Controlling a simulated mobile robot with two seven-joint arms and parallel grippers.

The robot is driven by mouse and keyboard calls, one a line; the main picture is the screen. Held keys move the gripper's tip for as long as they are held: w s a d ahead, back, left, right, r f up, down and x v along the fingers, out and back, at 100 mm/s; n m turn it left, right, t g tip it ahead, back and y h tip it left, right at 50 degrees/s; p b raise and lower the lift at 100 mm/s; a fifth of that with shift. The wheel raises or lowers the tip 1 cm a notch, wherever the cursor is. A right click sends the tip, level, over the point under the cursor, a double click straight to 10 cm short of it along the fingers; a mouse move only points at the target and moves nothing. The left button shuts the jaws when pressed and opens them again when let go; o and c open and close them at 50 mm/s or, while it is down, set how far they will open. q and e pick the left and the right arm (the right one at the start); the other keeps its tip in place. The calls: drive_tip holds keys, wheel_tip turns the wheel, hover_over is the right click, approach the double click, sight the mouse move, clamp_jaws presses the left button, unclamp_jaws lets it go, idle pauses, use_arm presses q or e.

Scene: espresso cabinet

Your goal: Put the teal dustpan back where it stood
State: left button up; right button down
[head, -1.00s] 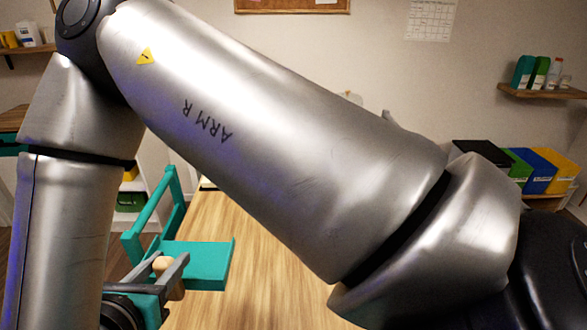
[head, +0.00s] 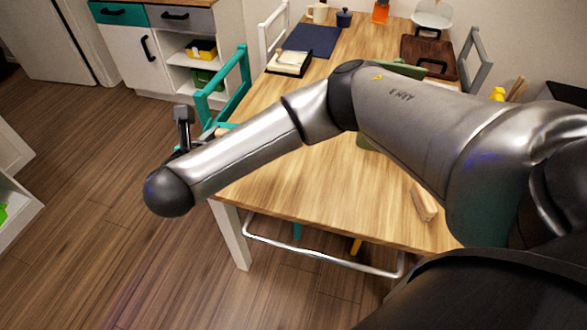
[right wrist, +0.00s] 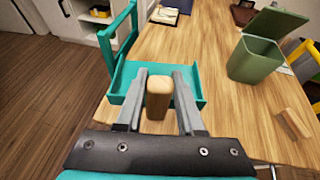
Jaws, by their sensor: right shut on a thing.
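The teal dustpan (right wrist: 193,86) is in my right gripper, a flat pan with raised side walls and a pale wooden handle (right wrist: 159,98). The right gripper (right wrist: 160,80) is shut on the handle, one finger on each side. In the head view the gripper (head: 192,140) is at the table's left edge, partly behind my own arm. Only a sliver of the dustpan (head: 222,126) shows there, close to a teal chair. I cannot tell whether the pan touches the table or chair. My left gripper is not in view.
The teal chair (head: 240,75) stands at the table's left side. A green open-lidded bin (right wrist: 254,62) and a wooden block (right wrist: 294,123) are on the wooden table (head: 290,180). A dark blue mat (head: 311,40) lies farther back. The wooden floor (head: 95,170) on the left is clear.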

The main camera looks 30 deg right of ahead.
drive_tip(key=d+m+g+h, duration=0.2)
drive_tip(key=d, duration=1.3)
use_arm(q)
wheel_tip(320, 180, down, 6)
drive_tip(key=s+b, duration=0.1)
drive_tip(key=b, duration=0.5)
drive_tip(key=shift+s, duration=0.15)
use_arm(e)
drive_tip(key=shift+w+f, duration=0.15)
drive_tip(key=shift+f, duration=4.9)
drive_tip(key=shift+w+f, duration=0.1)
drive_tip(key=shift+f, duration=4.9)
drive_tip(key=shift+f, duration=0.15)
drive_tip(key=c, duration=0.5)
unclamp_jaws()
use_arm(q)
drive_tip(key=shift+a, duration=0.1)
